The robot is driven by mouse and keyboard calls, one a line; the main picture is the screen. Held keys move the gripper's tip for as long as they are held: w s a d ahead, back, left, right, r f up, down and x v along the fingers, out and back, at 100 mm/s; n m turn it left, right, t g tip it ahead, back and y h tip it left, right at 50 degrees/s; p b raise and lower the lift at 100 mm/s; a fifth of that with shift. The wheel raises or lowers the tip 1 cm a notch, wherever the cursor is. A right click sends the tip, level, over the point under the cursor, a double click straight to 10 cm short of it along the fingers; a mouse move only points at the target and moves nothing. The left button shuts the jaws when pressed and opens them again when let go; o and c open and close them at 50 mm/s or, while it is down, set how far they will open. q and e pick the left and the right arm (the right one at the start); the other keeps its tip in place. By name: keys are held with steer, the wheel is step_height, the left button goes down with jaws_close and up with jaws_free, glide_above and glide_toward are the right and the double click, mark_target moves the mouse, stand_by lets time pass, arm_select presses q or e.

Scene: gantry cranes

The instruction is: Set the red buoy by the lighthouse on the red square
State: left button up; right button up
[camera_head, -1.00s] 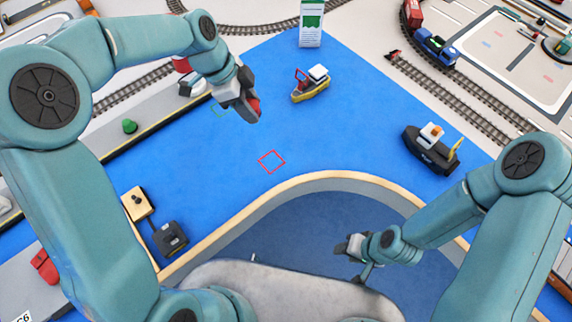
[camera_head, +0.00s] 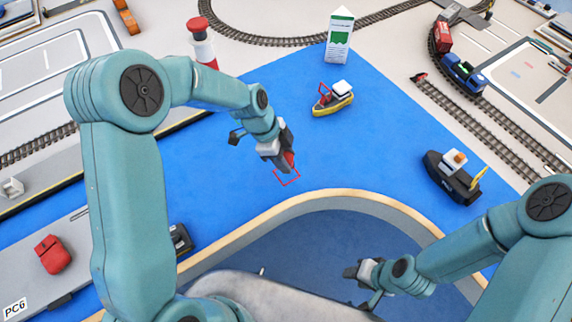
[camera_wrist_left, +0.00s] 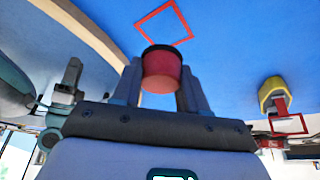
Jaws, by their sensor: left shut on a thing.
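My left gripper (camera_head: 279,160) is shut on the red buoy (camera_head: 289,159), which shows as a small red piece at the fingertips. In the left wrist view the buoy (camera_wrist_left: 161,72) sits between the two fingers, with a dark end toward the mat. The red square (camera_head: 290,183) is a thin outline on the blue mat, just below the gripper in the head view; it also shows beyond the buoy in the wrist view (camera_wrist_left: 183,18). The red-and-white lighthouse (camera_head: 203,48) stands partly behind my left arm. My right gripper (camera_head: 362,272) is low, at the centre right; its jaw gap is unclear.
A yellow boat (camera_head: 333,104) and a dark tugboat (camera_head: 454,178) lie on the blue mat (camera_head: 385,135). A curved wooden rim (camera_head: 330,194) borders the mat in front. The mat around the square is clear.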

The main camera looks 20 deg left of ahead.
arm_select(q)
step_height(320, 180, down, 5)
steer(key=shift+w+r, duration=0.1)
steer(key=shift+r, duration=0.05)
steer(key=shift+d, duration=0.1)
steer(key=shift+r, duration=0.1)
steer(key=shift+f, duration=0.25)
steer(key=o, duration=1.1)
steer(key=shift+c, duration=0.2)
steer(key=shift+r, duration=0.15)
